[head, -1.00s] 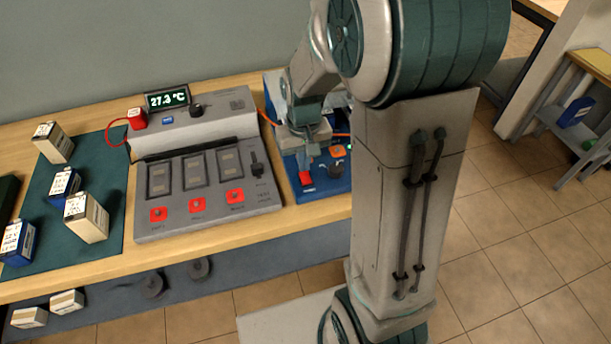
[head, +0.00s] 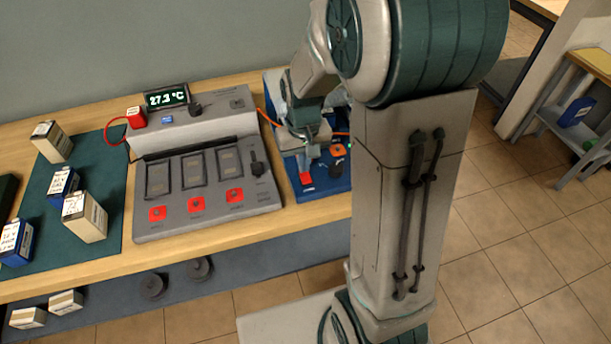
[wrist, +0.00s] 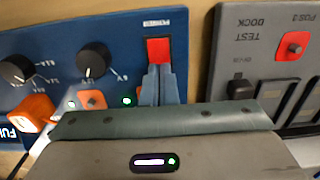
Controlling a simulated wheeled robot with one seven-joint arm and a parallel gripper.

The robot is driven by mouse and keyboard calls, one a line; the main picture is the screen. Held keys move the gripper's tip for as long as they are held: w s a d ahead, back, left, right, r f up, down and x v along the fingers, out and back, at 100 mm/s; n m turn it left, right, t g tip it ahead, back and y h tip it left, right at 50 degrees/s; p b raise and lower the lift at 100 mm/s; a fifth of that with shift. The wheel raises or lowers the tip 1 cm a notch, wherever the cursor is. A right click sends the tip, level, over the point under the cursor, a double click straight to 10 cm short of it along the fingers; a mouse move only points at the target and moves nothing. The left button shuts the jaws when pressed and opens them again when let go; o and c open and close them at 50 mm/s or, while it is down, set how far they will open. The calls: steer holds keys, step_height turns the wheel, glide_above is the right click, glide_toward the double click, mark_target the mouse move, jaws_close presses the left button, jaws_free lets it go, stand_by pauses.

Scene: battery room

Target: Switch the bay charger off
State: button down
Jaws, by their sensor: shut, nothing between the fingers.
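The bay charger appears to be the blue panel (head: 335,184) right of the grey test dock; it also shows in the wrist view (wrist: 120,32). It carries a red switch (wrist: 158,50), two black knobs (wrist: 94,58), orange parts (wrist: 35,112) and a lit green lamp (wrist: 127,100). The red switch also shows in the head view (head: 306,179). My gripper (wrist: 158,75) is shut and empty, its fingertips at the near edge of the red switch. I cannot tell whether they touch it. In the head view my gripper (head: 310,160) is just above the panel, partly hidden by my arm.
The grey test dock (head: 205,208), with three red buttons and a black lever, stands close left of the charger. Several battery boxes (head: 84,217) stand on a green mat (head: 40,190). An orange cable (head: 268,118) runs behind. A low shelf (head: 560,140) is far right.

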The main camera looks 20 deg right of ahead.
steer(key=shift+f+b, duration=0.4)
steer(key=shift+f, duration=0.15)
steer(key=shift+r, duration=0.1)
steer(key=shift+r+p, duration=2.75)
steer(key=shift+r, duration=0.75)
steer(key=s+r+t, duration=0.3)
steer(key=s+r, duration=0.7)
steer(key=s, duration=0.4)
steer(key=shift+s, duration=0.25)
